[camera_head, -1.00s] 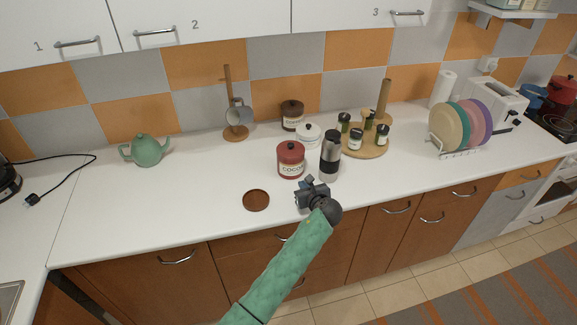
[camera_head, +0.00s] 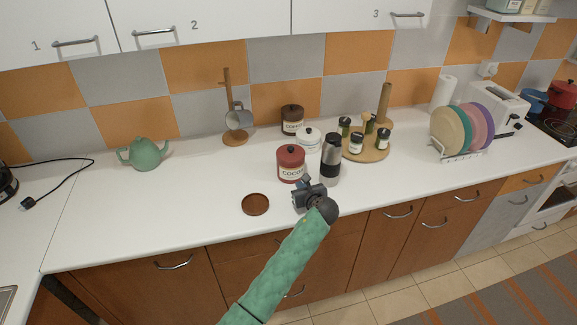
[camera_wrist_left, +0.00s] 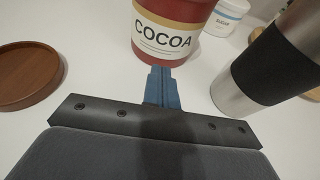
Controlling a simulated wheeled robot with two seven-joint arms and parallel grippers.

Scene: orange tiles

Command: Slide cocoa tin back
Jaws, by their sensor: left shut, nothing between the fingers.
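The red cocoa tin (camera_head: 291,164) stands upright on the white counter, with a dark red lid and a cream label reading COCOA. In the left wrist view the tin (camera_wrist_left: 172,28) is straight ahead of the fingers. My left gripper (camera_head: 306,182) is shut and empty, low over the counter on the near side of the tin. Its fingertips (camera_wrist_left: 160,72) are at the tin's lower front; I cannot tell whether they touch it. My right gripper is not in view.
A steel and black tumbler (camera_head: 331,160) stands close to the tin's right. A white sugar jar (camera_head: 308,140) and a brown canister (camera_head: 292,119) stand behind. A round brown coaster (camera_head: 255,204) lies front left.

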